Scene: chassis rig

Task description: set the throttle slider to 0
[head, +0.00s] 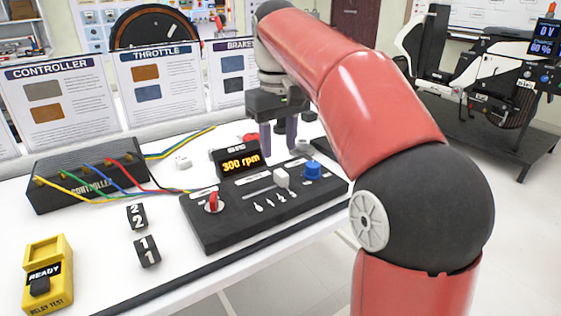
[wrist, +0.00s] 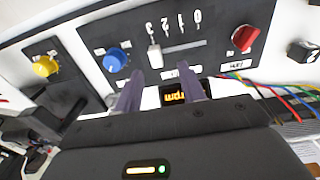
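The throttle slider is a white knob (head: 281,178) on a slot in the black control panel (head: 215,238). In the wrist view the slider knob (wrist: 155,56) stands at the 3 end of the slot, whose marks run 3, 2, 1, 0 from left to right. The bare slot reaches right toward 0. The display (head: 241,163) reads 300 rpm. My gripper (head: 278,136) is above the far side of the panel, beyond the knob. In the wrist view my gripper (wrist: 163,84) has its fingers apart with nothing between them, not touching the knob.
A blue knob (head: 312,170) and a red knob (head: 212,203) flank the slider. A yellow knob (wrist: 46,65) shows in the wrist view. A controller box (head: 85,180) with coloured wires, number blocks (head: 147,251) and a yellow tester (head: 48,275) stand to the left.

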